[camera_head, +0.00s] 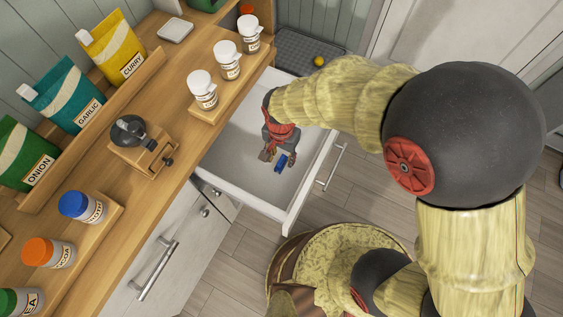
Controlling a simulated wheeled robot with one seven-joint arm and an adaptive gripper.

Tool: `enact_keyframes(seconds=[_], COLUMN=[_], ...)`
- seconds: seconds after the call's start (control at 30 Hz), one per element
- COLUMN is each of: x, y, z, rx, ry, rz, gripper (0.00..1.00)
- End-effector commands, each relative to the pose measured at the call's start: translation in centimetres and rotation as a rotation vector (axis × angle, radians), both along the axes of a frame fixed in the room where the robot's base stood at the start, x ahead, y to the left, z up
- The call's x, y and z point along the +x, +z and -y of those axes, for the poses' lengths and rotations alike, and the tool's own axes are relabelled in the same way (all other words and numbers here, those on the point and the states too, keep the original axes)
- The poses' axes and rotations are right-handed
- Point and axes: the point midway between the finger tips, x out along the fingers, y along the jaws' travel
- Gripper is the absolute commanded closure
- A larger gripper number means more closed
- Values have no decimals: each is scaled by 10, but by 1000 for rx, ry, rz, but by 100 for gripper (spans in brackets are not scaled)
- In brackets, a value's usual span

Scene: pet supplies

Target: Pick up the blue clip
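The blue clip (281,164) lies on the floor of the open white drawer (233,187), near its right side. My gripper (268,154) reaches down into the drawer from above, just left of the clip. The fingertips look apart from the clip, but the small view does not show the exact gap. The fingers are too small to tell whether they are open or shut.
The wooden counter (178,120) borders the drawer on the left, with white-capped jars (228,62) close to its edge. A dark mat (305,55) with a yellow ball (319,61) lies behind the drawer. The drawer's front left floor is clear.

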Motion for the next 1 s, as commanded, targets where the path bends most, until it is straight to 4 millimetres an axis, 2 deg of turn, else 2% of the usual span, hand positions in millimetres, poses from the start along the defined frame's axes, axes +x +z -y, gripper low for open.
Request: enact_keyframes(seconds=[0.1,0.27,0.5,1.0], x=[0,0,1,1], y=[-23,-40,-39,-39], z=[-3,-2,-2,-2], rx=[-1,-1,-1,-1], ry=[1,1,1,1], rz=[-2,-2,0,-1], gripper=[61,61,62,90])
